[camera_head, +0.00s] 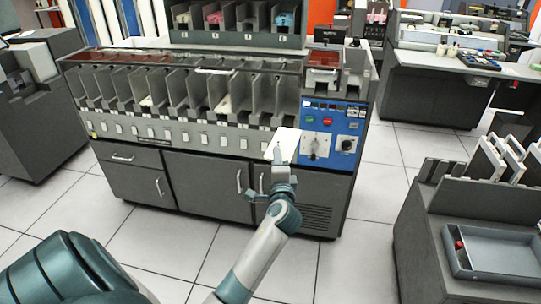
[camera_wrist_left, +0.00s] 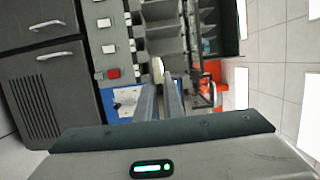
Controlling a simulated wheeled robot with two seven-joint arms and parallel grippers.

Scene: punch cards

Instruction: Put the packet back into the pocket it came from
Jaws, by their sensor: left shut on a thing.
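My left gripper (camera_head: 280,158) is shut on a pale cream packet (camera_head: 283,143), held up in front of the right end of the card machine, left of its blue control panel. In the left wrist view the packet (camera_wrist_left: 157,70) shows as a thin pale edge at the tips of the two fingers (camera_wrist_left: 160,98). The machine (camera_head: 200,155) has a row of grey pockets (camera_head: 180,88) with slanted dividers. Pale cards show inside two of them, one left of the middle (camera_head: 147,101) and one right of it (camera_head: 224,104). My right gripper is out of view.
The blue control panel (camera_head: 332,128) has coloured buttons and dials. Grey cabinet doors (camera_head: 200,182) lie below the pockets. A shelf with coloured items (camera_head: 240,25) stands behind. A grey unit with a tray (camera_head: 490,255) stands at right. Tiled floor in front is free.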

